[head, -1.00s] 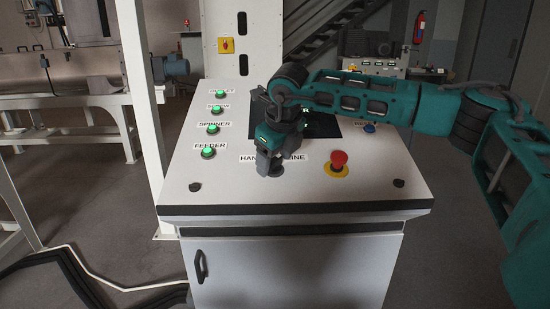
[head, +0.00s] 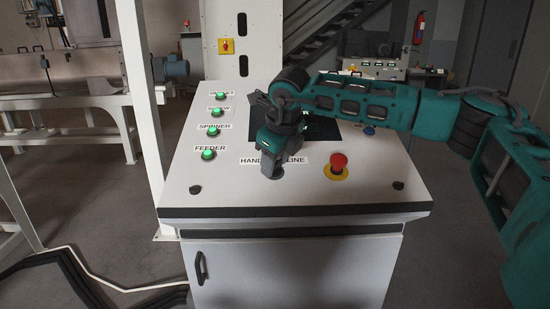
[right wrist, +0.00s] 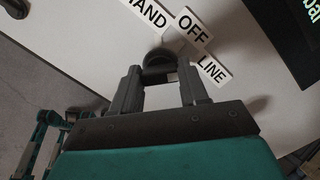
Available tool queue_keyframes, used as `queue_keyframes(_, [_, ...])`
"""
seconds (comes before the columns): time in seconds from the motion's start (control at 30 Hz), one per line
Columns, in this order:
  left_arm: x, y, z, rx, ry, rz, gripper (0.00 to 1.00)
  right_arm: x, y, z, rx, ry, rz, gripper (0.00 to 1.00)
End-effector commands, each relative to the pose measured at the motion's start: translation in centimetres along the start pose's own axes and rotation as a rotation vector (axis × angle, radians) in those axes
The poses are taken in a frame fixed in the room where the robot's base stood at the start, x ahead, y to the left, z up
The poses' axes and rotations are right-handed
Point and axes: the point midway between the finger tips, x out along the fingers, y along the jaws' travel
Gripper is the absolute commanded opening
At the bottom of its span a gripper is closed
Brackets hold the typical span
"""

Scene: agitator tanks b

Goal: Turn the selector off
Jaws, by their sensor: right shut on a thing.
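The selector (right wrist: 159,62) is a dark round knob on the white sloped console top (head: 300,195). In the right wrist view it sits between the labels HAND, OFF (right wrist: 190,26) and LINE (right wrist: 213,69). My right gripper (head: 271,172) reaches down onto it from above, and in the right wrist view its two fingers (right wrist: 160,82) are shut on the knob's sides. The gripper hides most of the knob in the head view, and I cannot tell which label the knob points to.
A red emergency stop (head: 338,162) on a yellow base is right of the selector. Several lit green buttons, including the feeder one (head: 208,154), line the left side. A dark screen (head: 328,131) is behind my right arm. A white post (head: 140,100) stands left of the console.

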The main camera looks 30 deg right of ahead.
Motion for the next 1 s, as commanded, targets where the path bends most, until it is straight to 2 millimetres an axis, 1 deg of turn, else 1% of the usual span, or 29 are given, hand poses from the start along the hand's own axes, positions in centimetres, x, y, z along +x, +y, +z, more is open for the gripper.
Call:
queue_keyframes(0.33, [-1.2,-0.6,-1.3,0.008,0.004,-0.017,0.0,-0.3,-0.2,0.1,-0.267,0.002,0.044,0.13])
queue_keyframes(0.6, [-2.1,-0.8,-1.5,0.012,-0.009,-0.023,0.0,-0.3,-0.2,0.1,-0.479,0.002,0.076,0.13])
queue_keyframes(0.8, [-2.7,-0.7,-2.2,0.013,-0.012,-0.022,0.0,-0.2,-0.2,0.1,-0.594,0.001,0.094,0.13])
queue_keyframes(1.0, [-3.0,-0.7,-2.9,0.012,-0.008,-0.022,0.0,-0.1,-0.1,0.1,-0.661,0.001,0.104,0.13])
